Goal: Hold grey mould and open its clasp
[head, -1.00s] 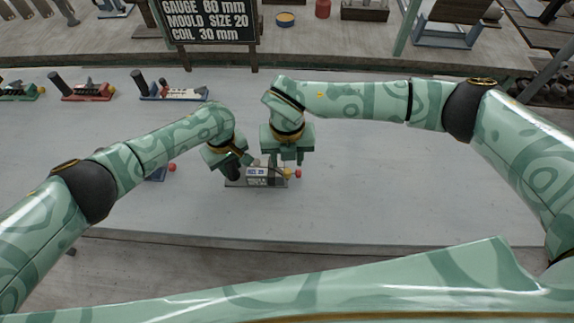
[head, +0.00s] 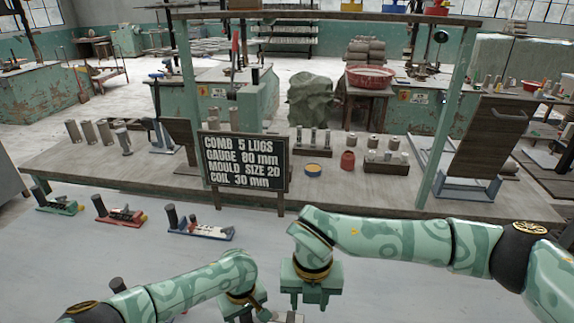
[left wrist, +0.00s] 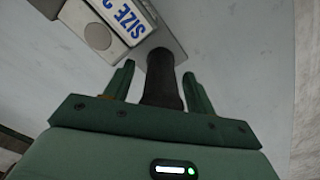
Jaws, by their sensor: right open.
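In the left wrist view, the grey mould (left wrist: 98,22) shows at the top, with a label starting "SIZE 2". Its dark round handle (left wrist: 162,82) stands between the fingers of my left gripper (left wrist: 158,88). The left jaws are open around the handle, with a clear gap at the left finger. In the head view, my left gripper is partly cut off at the bottom edge. My right gripper (head: 310,301) is open, fingers pointing down, to the right of it. Only a small part of the mould shows low in the head view; the clasp cannot be made out.
Green (head: 58,206), red (head: 122,216) and blue (head: 205,231) moulds stand at the table's left. A dark sign (head: 243,161) reads comb 5 lugs, gauge 80 mm, mould size 20, coil 30 mm. A bench (head: 345,187) with jars and blocks is behind.

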